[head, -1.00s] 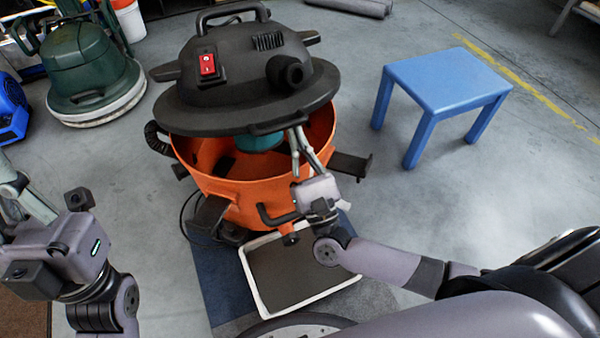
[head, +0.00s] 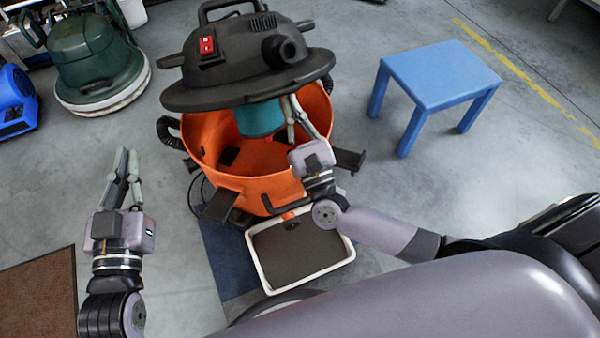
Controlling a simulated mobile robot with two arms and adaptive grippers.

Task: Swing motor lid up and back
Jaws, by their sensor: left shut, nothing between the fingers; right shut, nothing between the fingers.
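The black motor lid (head: 235,75) with its red switch is tilted up above the orange vacuum tank (head: 240,188). Its near edge is raised and a teal cylinder (head: 262,118) shows beneath it. My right gripper (head: 290,108) is shut, its fingers under the lid's near right edge and beside the teal cylinder; whether the fingertips touch the lid is hard to tell. My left gripper (head: 126,165) is shut and empty, pointing up over bare floor to the left of the tank. The far side of the lid's joint with the tank is hidden.
A white-rimmed tray (head: 262,275) stands on a blue mat (head: 222,255) in front of the tank. A blue stool (head: 440,75) stands at right. A green floor machine (head: 95,65) and a blue blower (head: 14,108) stand at left. A brown mat (head: 40,290) lies at lower left.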

